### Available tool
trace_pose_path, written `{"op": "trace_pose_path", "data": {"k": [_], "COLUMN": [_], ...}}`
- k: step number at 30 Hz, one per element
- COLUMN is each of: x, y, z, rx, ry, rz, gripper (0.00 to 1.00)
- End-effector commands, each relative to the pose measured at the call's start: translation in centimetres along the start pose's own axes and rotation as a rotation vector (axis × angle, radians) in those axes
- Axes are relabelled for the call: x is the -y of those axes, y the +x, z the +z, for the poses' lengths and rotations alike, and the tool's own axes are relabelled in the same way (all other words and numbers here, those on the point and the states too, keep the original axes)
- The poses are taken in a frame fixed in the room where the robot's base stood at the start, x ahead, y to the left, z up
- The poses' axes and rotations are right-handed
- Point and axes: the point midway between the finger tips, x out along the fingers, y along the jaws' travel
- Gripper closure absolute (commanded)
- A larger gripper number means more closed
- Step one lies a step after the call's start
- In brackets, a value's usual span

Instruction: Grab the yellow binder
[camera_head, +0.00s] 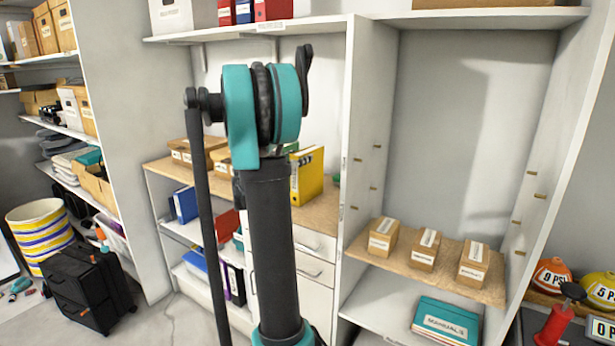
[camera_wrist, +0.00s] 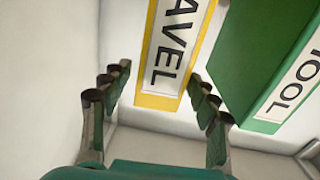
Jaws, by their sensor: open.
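The yellow binder (camera_head: 308,176) stands on the wooden counter of the middle shelf unit, partly hidden by my arm. In the wrist view the yellow binder (camera_wrist: 146,101) shows its white spine label, which reads "AVEL" in the visible part. My gripper (camera_wrist: 158,82) is open, with fingers to the left and right of the binder's lower end as seen there. Nothing is held. I cannot tell how far the fingertips are from the binder. In the head view my gripper is hidden behind my arm.
A green binder (camera_wrist: 262,62) labelled "TOOL" stands close to the right of the yellow one, near the right fingers. Pale walls lie to the left and below in the wrist view. Cardboard boxes (camera_head: 198,151) sit on the counter at left, and an upper shelf (camera_head: 240,30) is above.

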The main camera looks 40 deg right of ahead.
Motion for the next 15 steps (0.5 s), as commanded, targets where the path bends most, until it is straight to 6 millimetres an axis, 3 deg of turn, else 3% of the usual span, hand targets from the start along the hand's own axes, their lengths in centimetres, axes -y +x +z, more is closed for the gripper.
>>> {"op": "trace_pose_path", "data": {"k": [5, 15], "x": [0.0, -0.2], "y": [0.8, 5.2], "z": [0.0, -0.1], "rx": [0.000, 0.000], "ry": [0.000, -0.001], "rz": [0.000, 0.000], "gripper": [0.40, 0.40]}}
